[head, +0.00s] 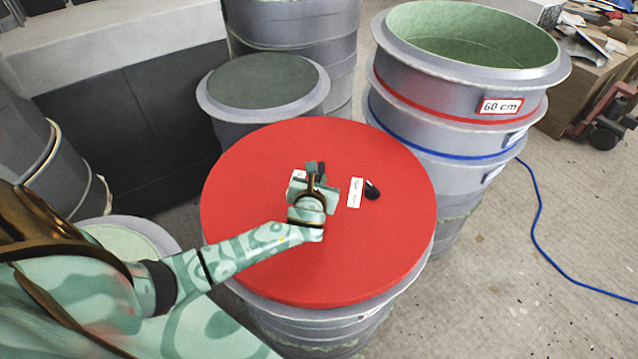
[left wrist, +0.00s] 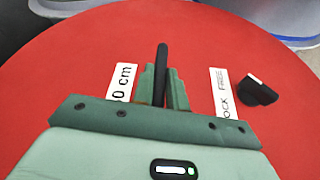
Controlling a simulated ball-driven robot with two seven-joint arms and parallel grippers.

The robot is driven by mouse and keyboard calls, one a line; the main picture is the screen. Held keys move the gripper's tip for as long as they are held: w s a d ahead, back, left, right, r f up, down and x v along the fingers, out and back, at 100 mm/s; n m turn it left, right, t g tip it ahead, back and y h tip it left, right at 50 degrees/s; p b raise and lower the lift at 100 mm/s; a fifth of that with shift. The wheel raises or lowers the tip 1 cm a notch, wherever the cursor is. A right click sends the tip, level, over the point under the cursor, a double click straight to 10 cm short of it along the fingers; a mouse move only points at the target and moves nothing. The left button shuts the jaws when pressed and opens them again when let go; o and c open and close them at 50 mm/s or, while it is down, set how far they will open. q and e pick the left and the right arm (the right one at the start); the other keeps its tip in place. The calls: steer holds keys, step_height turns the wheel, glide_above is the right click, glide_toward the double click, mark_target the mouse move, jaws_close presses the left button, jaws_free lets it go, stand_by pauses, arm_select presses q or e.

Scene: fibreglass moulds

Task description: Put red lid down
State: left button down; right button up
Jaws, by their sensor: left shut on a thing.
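The red lid (head: 265,165) is a large flat disc over a grey ribbed mould (head: 330,325) in the middle of the head view. The mould's rim shows below the lid's near edge; I cannot tell whether the lid touches it. My left gripper (head: 316,172) is over the lid's middle, shut on its upright black handle (left wrist: 162,65). The lid fills most of the left wrist view (left wrist: 75,75). Two white labels and a small black piece (head: 372,190) sit on the lid; one label reads "0 cm" with its start hidden. My right gripper is not in view.
An open stack of grey moulds (head: 465,85) labelled "60 cm" stands close at the right, with red and blue bands. A smaller grey mould (head: 263,85) stands behind the lid. A blue cable (head: 537,230) lies on open floor at the right.

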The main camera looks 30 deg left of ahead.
arm_select(q)
steer(key=shift+w+a+f, duration=0.2)
steer(key=shift+w, duration=0.05)
step_height(320, 180, down, 4)
steer(key=b, duration=0.2)
steer(key=shift+w+r+b, duration=0.1)
steer(key=shift+r+b, duration=0.1)
steer(key=shift+b, duration=0.1)
steer(key=shift+r, duration=0.2)
steer(key=c, duration=1.4)
jaws_free()
steer(key=shift+f, duration=0.2)
steer(key=shift+r, duration=0.1)
